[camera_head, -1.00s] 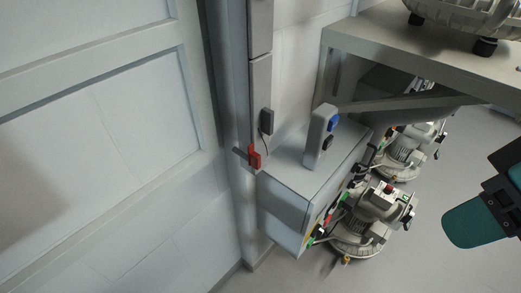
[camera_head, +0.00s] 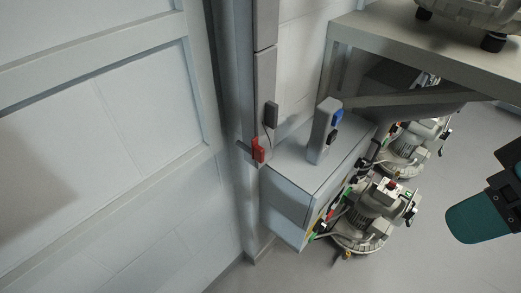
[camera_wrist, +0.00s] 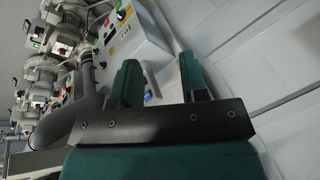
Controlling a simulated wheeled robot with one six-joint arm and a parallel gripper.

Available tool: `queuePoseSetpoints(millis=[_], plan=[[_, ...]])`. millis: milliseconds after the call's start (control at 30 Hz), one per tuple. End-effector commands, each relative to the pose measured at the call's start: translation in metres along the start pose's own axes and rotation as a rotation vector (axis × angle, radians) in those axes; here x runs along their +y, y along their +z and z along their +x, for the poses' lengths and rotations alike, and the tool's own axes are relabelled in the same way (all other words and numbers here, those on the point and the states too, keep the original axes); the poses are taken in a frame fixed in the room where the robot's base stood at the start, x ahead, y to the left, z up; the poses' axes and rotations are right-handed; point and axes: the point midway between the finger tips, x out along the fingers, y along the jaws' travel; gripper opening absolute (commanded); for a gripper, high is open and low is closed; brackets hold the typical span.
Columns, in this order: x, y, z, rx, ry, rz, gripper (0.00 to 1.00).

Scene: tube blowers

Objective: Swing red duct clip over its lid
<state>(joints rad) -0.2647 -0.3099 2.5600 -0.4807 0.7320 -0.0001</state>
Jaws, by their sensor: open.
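The red clip (camera_head: 258,150) sits low on a narrow grey vertical duct (camera_head: 265,85) against the wall, left of centre in the head view. The duct's long grey front face looks like its lid; whether the clip lies over it is too small to tell. My gripper (camera_wrist: 158,62) shows two green fingers spread apart with nothing between them in the wrist view. In the head view only a green and black part of it shows at the right edge, far from the clip. I cannot make out the clip in the wrist view.
A small dark box (camera_head: 271,114) with a cable hangs beside the duct. A grey cabinet (camera_head: 290,182) with an upright switch post (camera_head: 324,130) stands just right of the clip. Several blowers (camera_head: 372,210) stand beyond it, under a shelf (camera_head: 430,50).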

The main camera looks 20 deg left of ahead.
Motion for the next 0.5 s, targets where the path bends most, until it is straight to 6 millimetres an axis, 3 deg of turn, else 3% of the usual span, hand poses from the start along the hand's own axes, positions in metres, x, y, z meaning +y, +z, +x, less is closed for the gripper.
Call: queuePoseSetpoints(millis=[133, 233, 500], plan=[[0.001, -0.001, 0.005, 0.007, -0.004, -0.008, 0.4], [0.002, -0.005, 0.025, 0.048, -0.029, -0.054, 0.4], [-0.005, -0.044, 0.122, 0.375, -0.178, -0.342, 0.4]])
